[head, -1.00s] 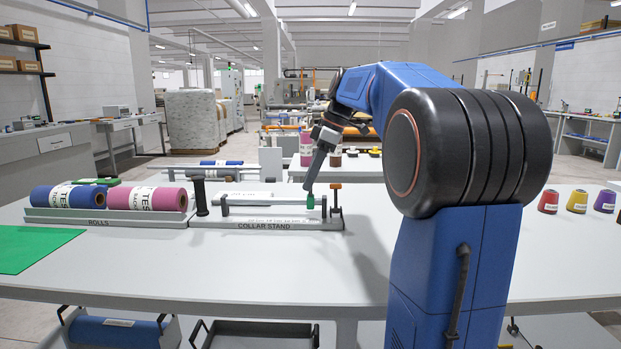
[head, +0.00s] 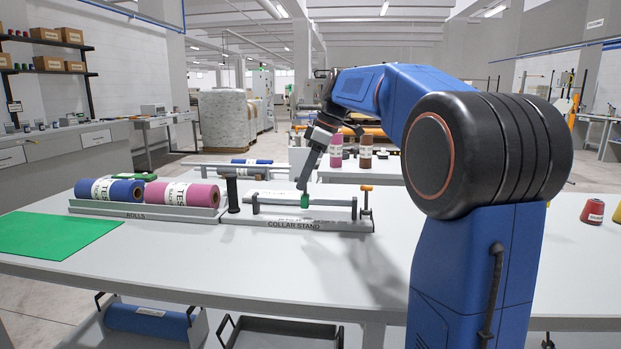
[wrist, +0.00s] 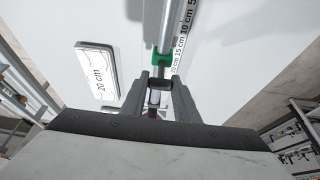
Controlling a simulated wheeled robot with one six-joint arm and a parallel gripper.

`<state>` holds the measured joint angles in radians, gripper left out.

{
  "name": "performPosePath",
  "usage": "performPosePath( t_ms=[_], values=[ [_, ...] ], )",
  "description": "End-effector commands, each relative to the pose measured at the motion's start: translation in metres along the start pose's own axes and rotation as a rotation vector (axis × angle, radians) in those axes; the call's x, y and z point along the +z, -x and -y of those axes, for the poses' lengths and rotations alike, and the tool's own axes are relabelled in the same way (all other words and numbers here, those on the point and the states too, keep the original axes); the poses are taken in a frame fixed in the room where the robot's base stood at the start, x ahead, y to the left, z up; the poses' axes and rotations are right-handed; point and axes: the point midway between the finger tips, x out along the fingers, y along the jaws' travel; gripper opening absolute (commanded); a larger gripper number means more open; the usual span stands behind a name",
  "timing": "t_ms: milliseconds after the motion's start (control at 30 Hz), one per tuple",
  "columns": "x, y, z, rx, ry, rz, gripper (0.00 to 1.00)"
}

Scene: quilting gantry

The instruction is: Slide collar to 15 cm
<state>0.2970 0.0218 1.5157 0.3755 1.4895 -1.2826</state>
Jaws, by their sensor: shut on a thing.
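The green collar (head: 304,201) sits on the horizontal rod of the collar stand (head: 345,226), near the middle between the two end posts. My gripper (head: 304,191) reaches down from above and is shut on the collar. In the wrist view the collar (wrist: 161,60) shows at the fingertips of my gripper (wrist: 162,82), around the rod. A printed scale (wrist: 182,42) runs beside the rod with 5, 10, 15 and 20 cm marks. The collar appears near the 20 and 15 cm labels; the exact reading is unclear.
Blue (head: 110,190) and pink (head: 182,194) rolls lie left.

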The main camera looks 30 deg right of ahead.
Motion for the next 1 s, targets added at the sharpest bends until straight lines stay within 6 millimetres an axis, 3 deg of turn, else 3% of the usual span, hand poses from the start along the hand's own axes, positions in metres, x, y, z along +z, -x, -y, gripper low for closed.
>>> performPosePath(
  t_ms=[133,167,200,233,667,1000],
  values=[
    [0.0,0.0,0.0,0.0,0.001,-0.001,0.0],
    [0.0,0.0,0.0,0.0,0.001,-0.001,0.35],
    [0.0,0.0,0.0,0.0,0.001,-0.001,0.44],
    [0.0,0.0,0.0,0.0,0.001,-0.001,0.47],
    [0.0,0.01,-0.001,0.002,0.0,-0.001,0.47],
    [0.0,0.071,-0.001,0.003,0.0,-0.002,0.47]
  ],
)
